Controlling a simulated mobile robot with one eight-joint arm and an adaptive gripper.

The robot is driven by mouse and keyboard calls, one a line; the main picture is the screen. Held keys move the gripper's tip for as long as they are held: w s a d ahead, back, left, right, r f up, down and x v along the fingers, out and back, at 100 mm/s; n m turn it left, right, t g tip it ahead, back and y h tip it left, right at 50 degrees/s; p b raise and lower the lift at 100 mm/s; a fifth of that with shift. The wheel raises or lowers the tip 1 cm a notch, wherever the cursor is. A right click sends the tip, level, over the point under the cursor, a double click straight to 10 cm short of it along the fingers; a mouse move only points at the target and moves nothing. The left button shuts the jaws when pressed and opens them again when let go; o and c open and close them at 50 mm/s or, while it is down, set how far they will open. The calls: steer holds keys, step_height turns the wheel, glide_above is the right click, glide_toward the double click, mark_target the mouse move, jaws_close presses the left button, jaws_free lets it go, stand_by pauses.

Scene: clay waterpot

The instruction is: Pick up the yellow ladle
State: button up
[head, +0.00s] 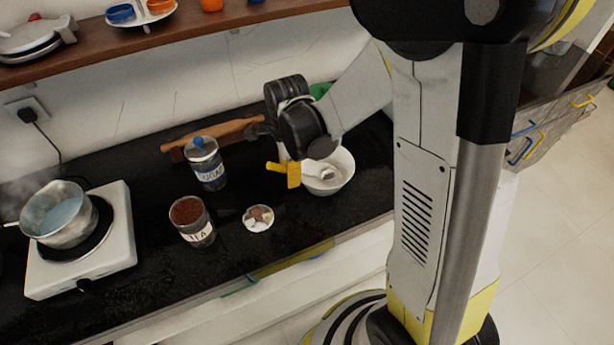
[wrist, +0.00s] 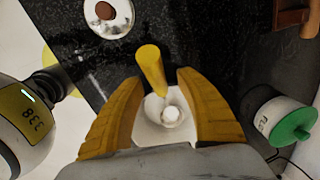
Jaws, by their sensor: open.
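The yellow ladle handle (wrist: 151,68) shows in the wrist view just ahead of and between the tips of my gripper (wrist: 160,80). My gripper is open, with one orange-yellow finger on each side and nothing clamped. The ladle's pale lower end reaches into a white bowl (wrist: 152,134). In the head view, my gripper (head: 294,176) is low over the left side of the white bowl (head: 342,184). The yellow of the handle and of the fingers runs together there, so I cannot tell whether they touch.
A sugar jar (head: 209,172) and a tea jar (head: 192,226) stand left of the bowl. A small round dish (head: 258,218) lies near the counter front. A steaming pot (head: 60,216) sits on a white hotplate (head: 112,254). A green-lidded container (wrist: 285,125) is right in the wrist view.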

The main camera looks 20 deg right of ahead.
steer(key=shift+f, duration=0.1)
jaws_close()
stand_by(0.3)
steer(key=shift+r, duration=0.3)
step_height(320, 180, up, 4)
steer(key=p, duration=0.2)
steer(key=shift+r+p, duration=0.1)
steer(key=shift+p, duration=0.3)
steer(key=s+d+r+p, duration=0.3)
steer(key=s+d+r, duration=0.3)
steer(key=d, duration=0.4)
steer(key=shift+s+r, duration=0.1)
